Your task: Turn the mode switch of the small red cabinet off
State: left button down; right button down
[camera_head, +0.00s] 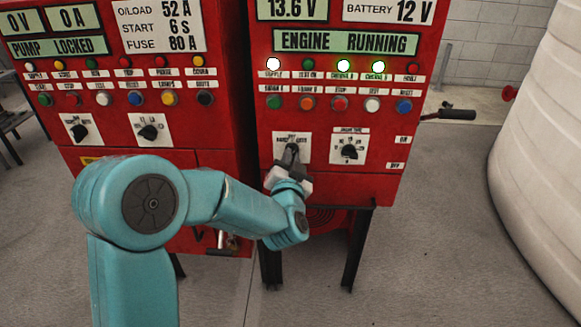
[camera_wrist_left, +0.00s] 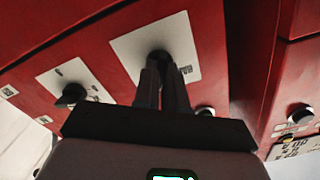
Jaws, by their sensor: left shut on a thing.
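The small red cabinet (camera_head: 385,187) stands at the right in the head view, with a green "ENGINE RUNNING" display (camera_head: 346,42). Its mode switch sits on a white plate (camera_head: 280,143) at the lower left of the panel. My left gripper (camera_head: 291,154) is at this plate, with its fingers shut on the switch knob and largely hiding it. In the left wrist view the fingers (camera_wrist_left: 162,82) reach the dark knob (camera_wrist_left: 159,56) on the white plate (camera_wrist_left: 180,38). The knob's exact angle is hidden. My right gripper is in neither view.
A second selector knob (camera_head: 349,151) is to the right on the same panel. Several lamps and coloured buttons are above. The larger red cabinet (camera_head: 215,160) stands close at the left. A black handle (camera_head: 457,114) sticks out at the right, near a white ribbed tank (camera_head: 545,150).

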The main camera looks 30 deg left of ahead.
pick_arm(q)
jog(key=shift+n+b, duration=2.8)
jog(key=shift+n, duration=0.3)
jog(key=c, duration=1.2)
grip_release()
jog(key=shift+d, duration=0.1)
jog(key=v, duration=1.6)
